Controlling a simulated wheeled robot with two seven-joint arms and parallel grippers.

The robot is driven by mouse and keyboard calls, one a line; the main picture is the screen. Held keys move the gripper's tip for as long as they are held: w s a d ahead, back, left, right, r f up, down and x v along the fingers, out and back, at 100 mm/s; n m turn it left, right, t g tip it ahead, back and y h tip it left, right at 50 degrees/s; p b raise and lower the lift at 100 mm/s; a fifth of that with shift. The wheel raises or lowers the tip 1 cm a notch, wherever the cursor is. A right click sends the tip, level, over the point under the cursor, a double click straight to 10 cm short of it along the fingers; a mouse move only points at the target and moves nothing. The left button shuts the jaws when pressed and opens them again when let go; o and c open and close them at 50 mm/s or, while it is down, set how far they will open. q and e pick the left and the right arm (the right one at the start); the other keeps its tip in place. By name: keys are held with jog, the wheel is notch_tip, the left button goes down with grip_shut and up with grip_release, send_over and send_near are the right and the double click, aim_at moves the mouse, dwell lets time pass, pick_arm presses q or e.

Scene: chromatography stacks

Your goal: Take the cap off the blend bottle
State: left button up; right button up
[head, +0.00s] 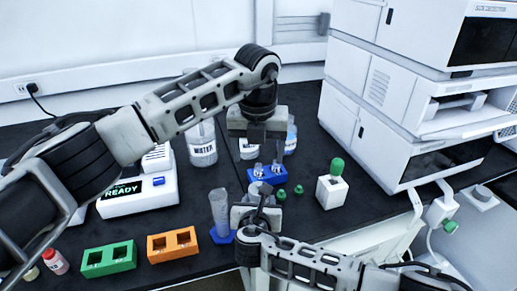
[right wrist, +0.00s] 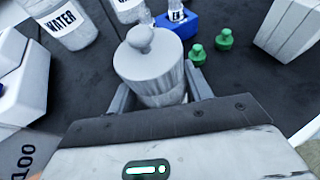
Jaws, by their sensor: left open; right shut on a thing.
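A pale grey cylinder with a ribbed side and a round knob on top (right wrist: 152,62), seemingly the capped blend bottle, stands between the fingers of my right gripper (right wrist: 160,88). The right gripper is shut on it. Its lower part and any label are hidden. In the head view the right gripper (head: 257,208) is at the front middle of the bench, and the held bottle's top (head: 262,189) shows just above it. My left gripper (head: 262,135) points down, open and empty, above and behind the held bottle, apart from it.
A blue rack (head: 258,178) with small vials stands behind the held bottle. Two green caps (head: 298,190) lie to its right, near a white block with a green-capped vial (head: 331,192). A graduated cylinder (head: 219,211) stands close left. Orange (head: 172,245) and green (head: 108,258) racks sit front left.

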aim_at(259, 184)
pick_arm(q)
jog(key=f, duration=0.7)
jog(key=w+f, duration=0.1)
jog(key=f, duration=0.2)
jog(key=shift+w+f, duration=0.1)
jog(key=shift+f, duration=0.3)
jog(key=c, duration=1.2)
jog(key=shift+o, duration=0.2)
jog(key=shift+r, duration=0.25)
jog(key=shift+r, duration=0.9)
jog(key=shift+r, duration=0.1)
